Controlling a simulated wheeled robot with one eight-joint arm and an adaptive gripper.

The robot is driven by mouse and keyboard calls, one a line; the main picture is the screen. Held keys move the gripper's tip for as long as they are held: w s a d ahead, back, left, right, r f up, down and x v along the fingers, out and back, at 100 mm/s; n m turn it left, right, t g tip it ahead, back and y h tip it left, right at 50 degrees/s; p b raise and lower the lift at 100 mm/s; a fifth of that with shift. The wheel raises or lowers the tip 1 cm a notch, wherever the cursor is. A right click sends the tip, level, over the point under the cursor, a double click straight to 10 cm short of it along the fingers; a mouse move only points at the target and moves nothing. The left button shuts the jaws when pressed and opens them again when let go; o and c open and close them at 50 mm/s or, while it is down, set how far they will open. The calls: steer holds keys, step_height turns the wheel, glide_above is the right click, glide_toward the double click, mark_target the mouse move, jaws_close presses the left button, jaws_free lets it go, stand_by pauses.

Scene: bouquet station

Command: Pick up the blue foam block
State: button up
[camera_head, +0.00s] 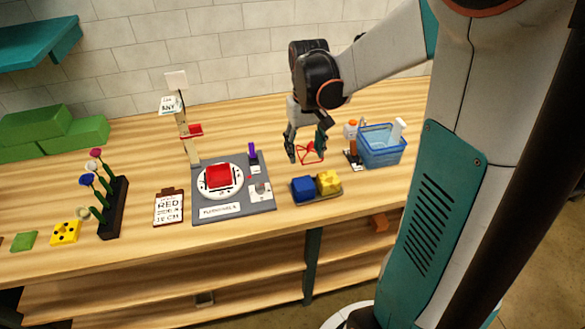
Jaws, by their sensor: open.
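The blue foam block (303,188) sits at the left of a small dark tray (318,200) near the front of the wooden table. A yellow foam block (328,182) stands beside it in the same tray. My gripper (305,157) is open and points down, above and behind the tray. It looks empty and apart from the blue block. A thin red outlined object (311,153) shows on the table behind and between the fingers.
A blue basket (383,150) with bottles stands right of the tray. A grey mat (235,202) with a plate and red block (218,176) lies left. A sign (169,207), a flower rack (113,208) and green blocks (40,130) stand further left. The table's front edge is close to the tray.

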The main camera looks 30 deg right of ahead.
mark_target(304, 183)
step_height(304, 183, down, 13)
steer(key=b, duration=0.4)
steer(key=shift+f, duration=0.2)
steer(key=shift+r, duration=0.1)
steer(key=c, duration=0.8)
